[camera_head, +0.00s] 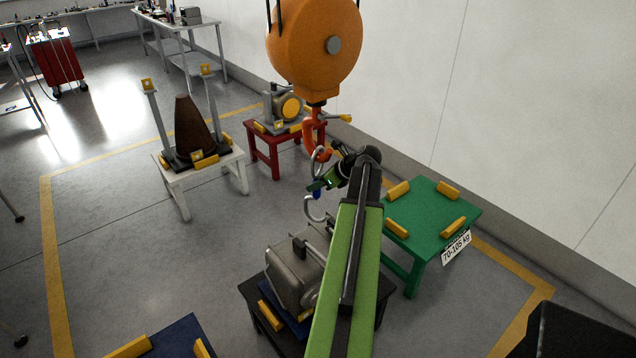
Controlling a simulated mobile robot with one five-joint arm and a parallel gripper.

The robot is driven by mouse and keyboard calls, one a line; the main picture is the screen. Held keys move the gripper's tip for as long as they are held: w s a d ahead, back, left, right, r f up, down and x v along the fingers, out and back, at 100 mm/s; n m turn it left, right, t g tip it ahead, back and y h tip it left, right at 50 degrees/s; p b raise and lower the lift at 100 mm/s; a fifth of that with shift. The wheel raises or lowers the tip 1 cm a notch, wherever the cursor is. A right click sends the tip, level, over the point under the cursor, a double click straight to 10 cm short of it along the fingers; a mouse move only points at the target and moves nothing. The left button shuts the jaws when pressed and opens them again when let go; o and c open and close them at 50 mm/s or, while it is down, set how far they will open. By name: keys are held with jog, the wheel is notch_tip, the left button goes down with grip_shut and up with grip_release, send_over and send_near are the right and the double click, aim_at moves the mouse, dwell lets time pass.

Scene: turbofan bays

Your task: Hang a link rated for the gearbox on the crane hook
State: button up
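The orange crane block (313,45) hangs at top centre, with its red-orange hook (309,132) below. A link with a grey upper ring (317,160), a blue middle (317,194) and a grey lower hook (314,211) is just under it. The ring overlaps the crane hook's lower end in the picture; I cannot tell whether it is threaded on. My gripper (318,184) is at the link's middle, its fingers overlapping it. Whether they are closed on it is unclear. A grey boxy housing (292,278), possibly the gearbox, sits below on a black stand (258,318). No rating on the link is readable.
The empty green stand (432,212), labelled 70-105 kg (456,247), is at right. A red stand (265,150) holds a grey-yellow unit (285,107). A white stand (180,192) holds a brown cone (191,127). A blue stand (180,340) is at the bottom. Left floor is clear.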

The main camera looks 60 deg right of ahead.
jog(key=o, duration=0.4)
jog(key=shift+w+d, duration=0.1)
jog(key=shift+s+r+p, duration=0.25)
jog(key=shift+r+p, duration=0.05)
jog(key=shift+p, duration=0.1)
jog(key=p+v, duration=1.1)
jog(key=v, duration=0.5)
jog(key=shift+s+r, duration=0.2)
jog(key=shift+s, duration=0.1)
